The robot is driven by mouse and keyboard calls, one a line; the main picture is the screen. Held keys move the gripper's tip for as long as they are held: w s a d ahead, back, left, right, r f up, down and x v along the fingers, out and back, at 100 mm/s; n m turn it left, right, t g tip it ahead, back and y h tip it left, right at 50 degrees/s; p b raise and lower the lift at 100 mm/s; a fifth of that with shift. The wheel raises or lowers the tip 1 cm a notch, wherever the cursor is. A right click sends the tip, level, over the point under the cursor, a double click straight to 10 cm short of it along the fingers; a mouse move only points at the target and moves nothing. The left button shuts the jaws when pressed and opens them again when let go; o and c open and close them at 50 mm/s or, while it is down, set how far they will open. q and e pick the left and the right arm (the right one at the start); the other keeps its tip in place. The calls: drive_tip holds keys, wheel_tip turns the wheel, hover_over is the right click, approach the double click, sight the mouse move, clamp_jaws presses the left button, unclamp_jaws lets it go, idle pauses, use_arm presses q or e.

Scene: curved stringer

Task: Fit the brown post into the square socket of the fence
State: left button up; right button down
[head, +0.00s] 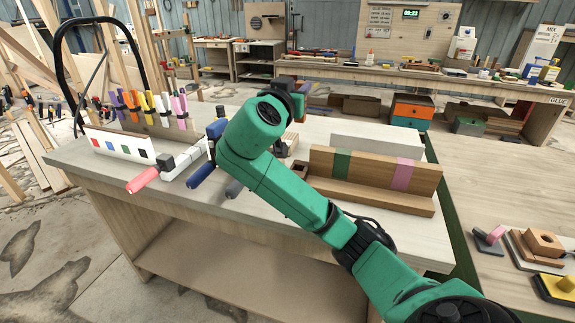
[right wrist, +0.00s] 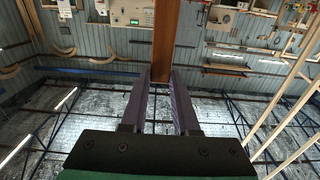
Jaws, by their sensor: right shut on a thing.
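The brown post (right wrist: 167,45) stands between the two purple fingers of my right gripper (right wrist: 160,90) in the right wrist view. The gripper is shut on it, and the post sticks out beyond the fingertips. In the head view my green right arm reaches across the bench, and its wrist hides most of the gripper and post. My left gripper is not visible.
A white rack (head: 118,147) with coloured marks and several bright-handled tools stands at the bench's left. A side table at right holds wooden blocks (head: 540,243).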

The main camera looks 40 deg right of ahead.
wheel_tip(320, 180, down, 16)
drive_tip(key=shift+r+p, duration=0.1)
drive_tip(key=shift+p, duration=0.35)
drive_tip(key=shift+f+b, duration=0.25)
drive_tip(key=shift+b, duration=0.1)
drive_tip(key=c, duration=0.7)
unclamp_jaws()
drive_tip(key=shift+o, duration=0.2)
